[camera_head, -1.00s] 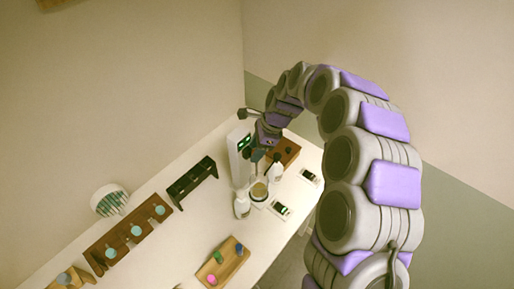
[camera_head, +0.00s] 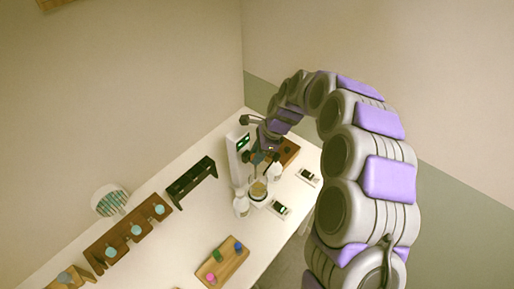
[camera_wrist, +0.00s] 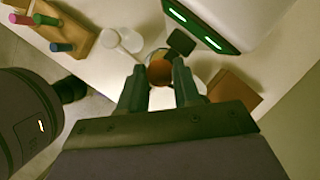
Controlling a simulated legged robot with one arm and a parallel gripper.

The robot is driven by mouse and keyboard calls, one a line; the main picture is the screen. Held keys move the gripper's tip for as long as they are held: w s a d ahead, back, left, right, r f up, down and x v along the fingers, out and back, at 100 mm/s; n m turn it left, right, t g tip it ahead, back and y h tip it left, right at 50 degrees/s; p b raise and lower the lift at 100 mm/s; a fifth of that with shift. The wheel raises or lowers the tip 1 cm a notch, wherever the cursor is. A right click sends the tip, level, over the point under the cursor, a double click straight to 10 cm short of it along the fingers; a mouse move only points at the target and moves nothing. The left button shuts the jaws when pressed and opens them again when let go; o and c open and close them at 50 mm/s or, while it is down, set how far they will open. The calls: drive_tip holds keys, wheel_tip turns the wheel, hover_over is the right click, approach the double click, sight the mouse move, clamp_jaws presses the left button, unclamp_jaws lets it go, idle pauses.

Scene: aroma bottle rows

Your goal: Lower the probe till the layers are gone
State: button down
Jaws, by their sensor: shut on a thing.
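A white machine (camera_head: 237,160) with green lit displays stands near the far end of the table. A glass vessel (camera_head: 258,190) with tan contents stands at its foot. The vessel also shows in the wrist view (camera_wrist: 160,72) with amber-brown contents. My gripper (camera_head: 263,160) is beside the machine, above the vessel. In the wrist view my gripper (camera_wrist: 160,68) has its fingers on either side of the vessel's view, shut on what appears to be the probe. The probe itself is mostly hidden, and its depth in the vessel cannot be told. Separate layers are not distinguishable.
White bottles (camera_head: 241,207) (camera_head: 275,172) stand close to the vessel. Small display devices (camera_head: 279,209) (camera_head: 307,177) lie to its right. A brown block (camera_head: 288,150) is behind. A wooden tray (camera_head: 222,272) with coloured pieces, a dark rack (camera_head: 191,181) and a wooden rack (camera_head: 125,237) stand leftward.

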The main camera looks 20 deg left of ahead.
wheel_tip(320, 180, down, 5)
drive_tip(key=shift+w+r, duration=0.1)
drive_tip(key=c, duration=0.8)
unclamp_jaws()
drive_tip(key=shift+a, duration=0.15)
drive_tip(key=v, duration=1.7)
